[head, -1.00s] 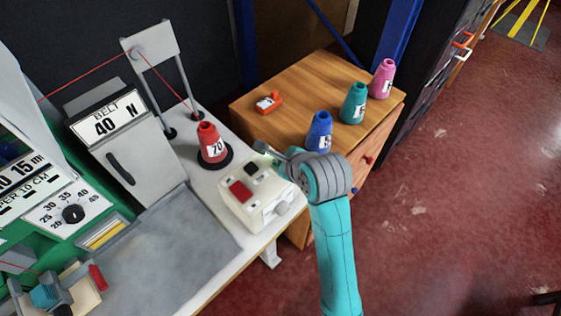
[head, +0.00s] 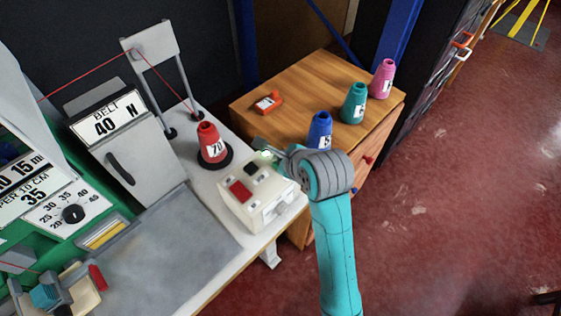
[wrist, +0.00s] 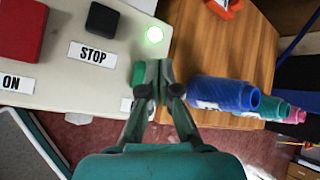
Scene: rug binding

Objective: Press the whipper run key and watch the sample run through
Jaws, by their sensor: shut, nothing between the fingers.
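The cream control box (head: 262,214) stands at the bench's right end. It carries a red key (wrist: 20,30) above an ON label, a black key (wrist: 102,20) above a STOP label, and a brightly lit green lamp (wrist: 155,35). A dark green key (wrist: 137,75) sits beside my fingertips, above a mostly hidden label (wrist: 126,105). My gripper (wrist: 158,68) is shut and empty at this key; I cannot tell whether it touches. In the head view my gripper (head: 262,143) is over the box's far end.
A red cone (head: 209,143) stands on a dark disc behind the box, with red thread running up over a frame. Blue (head: 319,131), teal (head: 353,103) and pink (head: 382,79) cones and an orange tool (head: 268,102) sit on the wooden cabinet (head: 300,85).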

